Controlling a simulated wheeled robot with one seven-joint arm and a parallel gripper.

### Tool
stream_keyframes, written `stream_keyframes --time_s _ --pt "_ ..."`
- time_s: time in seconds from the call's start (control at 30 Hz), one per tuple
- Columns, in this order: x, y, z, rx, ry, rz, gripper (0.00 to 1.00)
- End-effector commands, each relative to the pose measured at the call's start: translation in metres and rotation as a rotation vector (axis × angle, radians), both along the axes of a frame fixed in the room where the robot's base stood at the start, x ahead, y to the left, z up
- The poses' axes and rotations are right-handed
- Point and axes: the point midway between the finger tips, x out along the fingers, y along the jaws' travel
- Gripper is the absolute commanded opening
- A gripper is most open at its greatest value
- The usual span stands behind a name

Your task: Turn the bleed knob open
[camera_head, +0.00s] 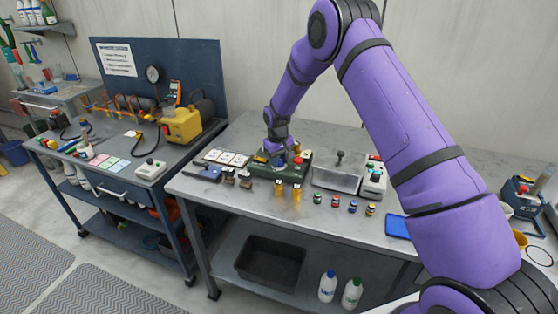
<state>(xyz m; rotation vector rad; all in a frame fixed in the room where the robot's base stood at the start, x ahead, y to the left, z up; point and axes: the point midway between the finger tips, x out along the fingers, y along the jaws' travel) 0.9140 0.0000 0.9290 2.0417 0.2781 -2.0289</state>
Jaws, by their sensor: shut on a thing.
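A dark green box (284,176) stands on the grey workbench, with small coloured parts on top and brass fittings (287,191) at its front. My purple arm reaches down from the right, and my gripper (278,158) is at the top of this box. It is shut on a small part there, which appears to be the bleed knob. The fingers and wrist mostly hide that part, so how far it is turned cannot be seen. A red part (298,160) shows just right of my gripper.
A grey metal block (338,178) with a lever and a control box (373,181) with a red button stand to the right. A blue bench (152,168) with a yellow pump (182,125) stands further left.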

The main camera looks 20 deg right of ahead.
Motion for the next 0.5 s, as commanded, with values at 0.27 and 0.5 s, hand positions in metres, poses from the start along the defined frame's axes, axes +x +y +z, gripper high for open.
stream_keyframes --time_s 0.27,0.5 --pt "0.0006 0.0002 0.0001 -0.002 -0.002 -0.262 0.09" --pt "0.0006 0.0005 0.0002 -0.002 -0.002 -0.476 0.09"
